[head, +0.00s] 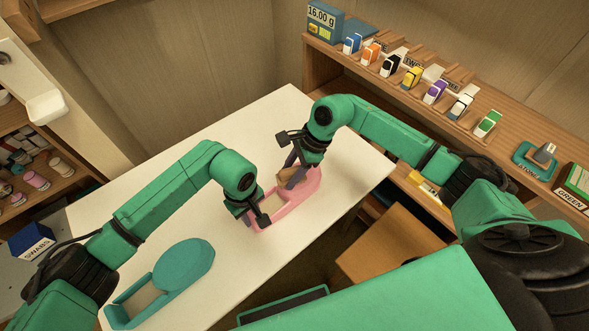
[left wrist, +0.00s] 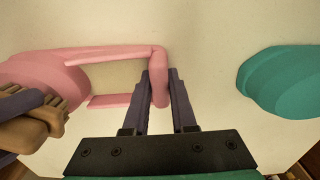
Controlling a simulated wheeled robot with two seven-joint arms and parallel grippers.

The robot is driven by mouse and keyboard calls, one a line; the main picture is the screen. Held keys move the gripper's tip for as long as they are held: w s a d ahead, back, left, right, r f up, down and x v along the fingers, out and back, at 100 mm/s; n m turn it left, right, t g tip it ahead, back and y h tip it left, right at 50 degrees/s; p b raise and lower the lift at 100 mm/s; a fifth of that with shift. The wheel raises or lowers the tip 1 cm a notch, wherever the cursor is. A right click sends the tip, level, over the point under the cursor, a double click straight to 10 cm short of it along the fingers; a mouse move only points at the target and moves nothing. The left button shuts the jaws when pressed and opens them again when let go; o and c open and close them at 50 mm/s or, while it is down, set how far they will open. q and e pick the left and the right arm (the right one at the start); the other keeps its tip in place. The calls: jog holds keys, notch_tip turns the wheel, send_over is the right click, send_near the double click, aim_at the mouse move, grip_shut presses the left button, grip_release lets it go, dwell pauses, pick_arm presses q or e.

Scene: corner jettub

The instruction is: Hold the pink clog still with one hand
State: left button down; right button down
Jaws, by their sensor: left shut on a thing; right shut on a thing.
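The pink clog (head: 309,187) lies on the white table, its toe toward the upper right in the head view. It also shows in the left wrist view (left wrist: 112,53). My left gripper (head: 262,218) is shut on the clog's heel strap, with its fingers on both sides of the strap in the left wrist view (left wrist: 160,82). My right gripper (head: 290,180) is at the toe end, shut on a brown object (left wrist: 35,118) that looks like a brush. Whether that object touches the clog is unclear.
A teal clog (head: 185,265) lies on the white table (head: 240,125), nearer the front left. A wooden shelf (head: 420,115) with several coloured items runs along the right. A blue swabs box (head: 32,241) stands at the left. The table's back part is clear.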

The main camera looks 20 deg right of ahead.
pick_arm(q)
jog(key=shift+s+f, duration=0.1)
jog(key=shift+f, duration=0.05)
pick_arm(e)
jog(key=shift+s+f, duration=0.1)
jog(key=shift+f, duration=0.05)
pick_arm(q)
jog(key=shift+a, duration=0.1)
pick_arm(e)
jog(key=shift+r, duration=3.05)
jog(key=shift+r, duration=1.55)
pick_arm(q)
jog(key=c, duration=0.7)
grip_release()
jog(key=shift+o, duration=0.2)
pick_arm(e)
jog(key=shift+f, duration=0.1)
